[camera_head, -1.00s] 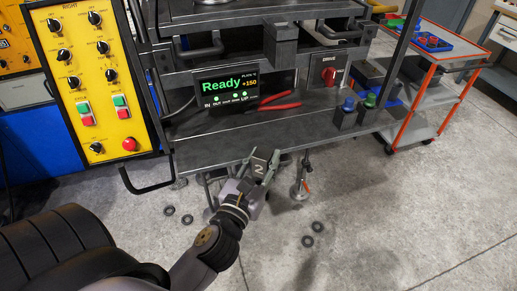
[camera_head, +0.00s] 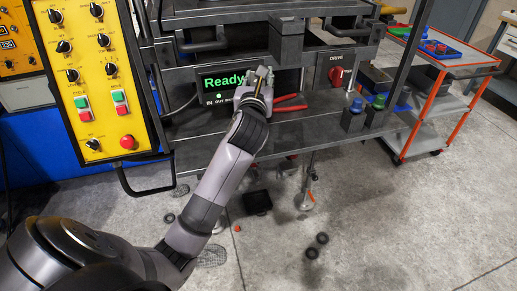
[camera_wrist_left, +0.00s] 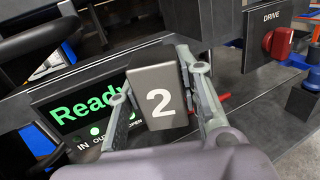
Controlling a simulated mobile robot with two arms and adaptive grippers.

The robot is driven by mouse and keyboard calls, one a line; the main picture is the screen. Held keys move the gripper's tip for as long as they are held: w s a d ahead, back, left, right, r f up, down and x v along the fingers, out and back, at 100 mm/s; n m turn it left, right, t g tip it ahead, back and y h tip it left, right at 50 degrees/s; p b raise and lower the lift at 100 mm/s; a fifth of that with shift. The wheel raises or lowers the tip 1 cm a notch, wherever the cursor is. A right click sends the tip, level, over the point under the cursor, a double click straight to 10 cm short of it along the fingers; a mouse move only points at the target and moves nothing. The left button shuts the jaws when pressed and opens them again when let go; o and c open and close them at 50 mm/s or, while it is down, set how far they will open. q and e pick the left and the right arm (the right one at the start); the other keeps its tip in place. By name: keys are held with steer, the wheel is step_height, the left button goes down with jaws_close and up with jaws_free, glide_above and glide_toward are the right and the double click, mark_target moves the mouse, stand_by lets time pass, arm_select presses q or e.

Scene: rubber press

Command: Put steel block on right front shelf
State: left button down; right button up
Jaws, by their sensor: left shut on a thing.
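The steel block (camera_wrist_left: 160,95) is grey with a white "2" on its face. My left gripper (camera_wrist_left: 165,80) is shut on it, one finger on each side, in the left wrist view. In the head view my left gripper (camera_head: 262,80) is in front of the lit "Ready" display (camera_head: 222,86), above the press's front shelf (camera_head: 310,122); the block is hard to make out there. The shelf's right part carries a blue-capped post (camera_head: 354,115) and a green-capped post (camera_head: 376,111). My right gripper is in neither view.
Red-handled pliers (camera_head: 290,104) lie on the shelf just right of my gripper. A red drive switch (camera_head: 336,75) is behind. A yellow control panel (camera_head: 90,80) stands left. An orange-framed trolley (camera_head: 440,95) stands right. Rubber rings (camera_head: 317,245) lie on the floor.

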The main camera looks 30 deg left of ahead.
arm_select(q)
step_height(320, 180, down, 15)
steer(key=shift+w+r+b, duration=0.1)
steer(key=shift+r+b, duration=0.1)
steer(key=shift+b, duration=0.9)
steer(key=shift+a+f+b, duration=0.1)
steer(key=shift+f+b, duration=0.6)
steer(key=shift+f, duration=1.75)
steer(key=shift+f, duration=0.1)
steer(key=c, duration=1.1)
jaws_free()
steer(key=shift+f, duration=0.1)
